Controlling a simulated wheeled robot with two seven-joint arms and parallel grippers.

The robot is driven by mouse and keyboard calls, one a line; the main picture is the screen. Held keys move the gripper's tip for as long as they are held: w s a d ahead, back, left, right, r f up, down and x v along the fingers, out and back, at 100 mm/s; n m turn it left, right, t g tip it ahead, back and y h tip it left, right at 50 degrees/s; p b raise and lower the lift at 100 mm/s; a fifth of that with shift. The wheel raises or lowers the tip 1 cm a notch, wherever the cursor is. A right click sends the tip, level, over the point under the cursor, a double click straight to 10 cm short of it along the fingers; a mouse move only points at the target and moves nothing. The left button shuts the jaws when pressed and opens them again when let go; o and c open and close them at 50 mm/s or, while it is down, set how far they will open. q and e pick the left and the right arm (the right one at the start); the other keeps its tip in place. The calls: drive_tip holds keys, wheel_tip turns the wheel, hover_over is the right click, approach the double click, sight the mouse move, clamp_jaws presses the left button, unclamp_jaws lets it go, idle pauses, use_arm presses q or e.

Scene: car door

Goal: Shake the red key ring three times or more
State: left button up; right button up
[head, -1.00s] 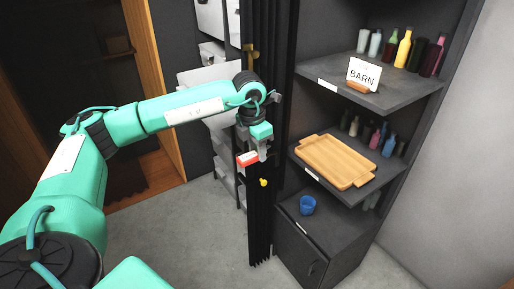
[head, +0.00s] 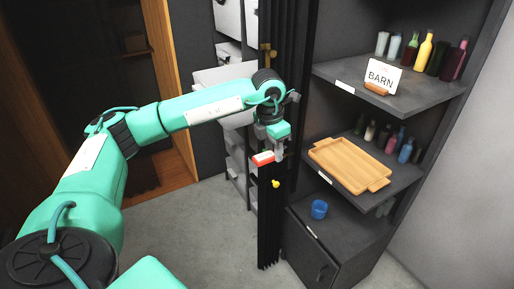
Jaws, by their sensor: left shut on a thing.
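The red key ring (head: 263,158) shows as a red and white piece held at the end of my left arm, near the middle of the head view. My left gripper (head: 275,152) points down and is shut on it. A small yellow piece (head: 275,184) hangs in the air just below; I cannot see what joins it to the red piece. The right gripper is not in view.
A dark shelf unit (head: 345,212) stands to the right, holding bottles (head: 424,50), a BARN sign (head: 381,77), a wooden tray (head: 350,165) and a blue cup (head: 319,209). A black curtain (head: 269,225) hangs behind the gripper. Grey floor (head: 190,235) is clear at lower left.

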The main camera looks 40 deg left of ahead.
sight(287, 149)
use_arm(q)
drive_tip(key=w+d, duration=0.1)
drive_tip(key=d, duration=0.1)
drive_tip(key=w+d, duration=0.1)
drive_tip(key=shift+w+d, duration=0.2)
drive_tip(key=shift+d, duration=0.2)
drive_tip(key=shift+a, duration=0.1)
drive_tip(key=shift+s+a, duration=0.15)
drive_tip(key=s+a+b, duration=0.3)
drive_tip(key=s+a, duration=0.2)
drive_tip(key=a, duration=0.3)
